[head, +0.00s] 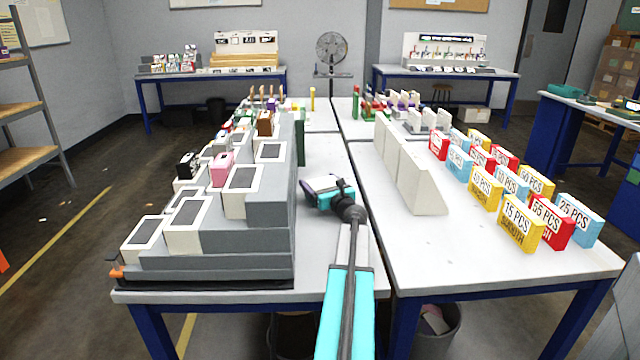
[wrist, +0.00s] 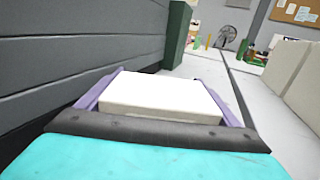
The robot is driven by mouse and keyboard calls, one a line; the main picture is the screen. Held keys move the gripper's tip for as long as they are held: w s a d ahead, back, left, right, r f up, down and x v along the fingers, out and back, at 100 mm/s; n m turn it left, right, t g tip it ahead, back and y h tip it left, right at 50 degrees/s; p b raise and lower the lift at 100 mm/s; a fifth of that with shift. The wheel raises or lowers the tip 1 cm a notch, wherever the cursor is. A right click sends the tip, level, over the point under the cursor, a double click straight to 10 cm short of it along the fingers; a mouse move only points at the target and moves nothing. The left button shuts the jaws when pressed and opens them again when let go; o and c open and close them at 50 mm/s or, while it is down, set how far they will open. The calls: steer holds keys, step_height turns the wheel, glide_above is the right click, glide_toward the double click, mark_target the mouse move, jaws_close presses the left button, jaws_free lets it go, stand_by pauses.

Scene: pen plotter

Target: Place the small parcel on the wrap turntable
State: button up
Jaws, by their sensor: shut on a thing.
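My gripper (head: 320,186) is above the left table, just right of the grey stepped stand, with its jaws pointing away from the head camera. In the wrist view my gripper (wrist: 162,95) is shut on a pale white box (wrist: 160,94), held between its two purple fingers. The box looks flat and plain; I cannot tell from its face whether it is the small parcel. In the head view it is mostly hidden by the gripper. I cannot make out a wrap turntable in either view.
The grey stepped stand (head: 265,239) with several white-framed devices stands close left. A cream divider (head: 405,165) and several coloured number boxes (head: 521,222) stand on the right table (head: 455,262). A dark green upright (head: 300,142) stands ahead. The table strip (head: 322,245) beneath is clear.

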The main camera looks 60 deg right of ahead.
steer(key=o, duration=1.2)
steer(key=shift+f, duration=0.1)
steer(key=shift+c, duration=0.2)
steer(key=shift+s+a, duration=0.1)
steer(key=shift+v, duration=5.9)
